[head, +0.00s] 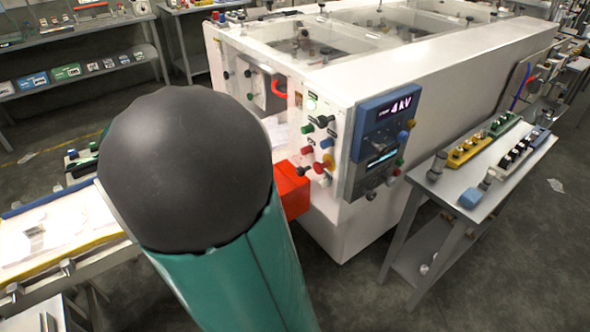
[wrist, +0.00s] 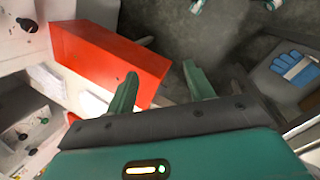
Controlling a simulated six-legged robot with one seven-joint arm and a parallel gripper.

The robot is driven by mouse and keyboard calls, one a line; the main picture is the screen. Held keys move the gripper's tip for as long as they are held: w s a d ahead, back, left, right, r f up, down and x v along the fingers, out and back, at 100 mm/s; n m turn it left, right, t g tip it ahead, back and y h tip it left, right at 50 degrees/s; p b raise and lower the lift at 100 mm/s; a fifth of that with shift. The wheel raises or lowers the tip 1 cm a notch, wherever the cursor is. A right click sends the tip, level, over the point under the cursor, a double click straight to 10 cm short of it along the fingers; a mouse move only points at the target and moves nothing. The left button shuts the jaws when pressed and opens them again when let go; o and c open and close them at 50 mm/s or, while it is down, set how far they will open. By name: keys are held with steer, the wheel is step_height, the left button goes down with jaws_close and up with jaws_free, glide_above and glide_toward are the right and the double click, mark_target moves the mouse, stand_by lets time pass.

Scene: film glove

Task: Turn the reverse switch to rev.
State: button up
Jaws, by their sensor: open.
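The reverse switch cannot be told apart from the other controls, as no label is readable. Several coloured knobs and buttons sit on the control panel (head: 318,140) at the near end of the white machine (head: 440,75). My gripper (wrist: 160,74) is open, with nothing between its fingers. In the wrist view its left finger overlaps the edge of a red box (wrist: 108,58); I cannot tell whether they touch. The red box (head: 293,190) also shows in the head view, low on the machine and partly behind my arm. My arm hides the gripper there.
A blue display unit (head: 383,140) reading 4 kV is right of the knobs. A grey side table (head: 478,195) with yellow, green and dark switch strips stands right. A blue glove (wrist: 295,68) lies at right in the wrist view. Grey floor (head: 345,295) is clear before the machine.

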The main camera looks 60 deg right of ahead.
steer(key=d+f+n+g+h, duration=0.3)
steer(key=d+h, duration=0.1)
steer(key=d, duration=0.5)
steer(key=s+d+f+n+g+h, duration=0.15)
steer(key=d+f+h, duration=0.25)
steer(key=d, duration=0.5)
steer(key=d+f+n+g+h, duration=0.3)
steer(key=d+n+g+h, duration=0.1)
steer(key=d, duration=0.6)
steer(key=shift+t, duration=0.35)
steer(key=x, duration=1.3)
steer(key=shift+s+d+f, duration=0.1)
steer(key=shift+s+f, duration=0.05)
steer(key=shift+s, duration=0.05)
steer(key=c, duration=1)
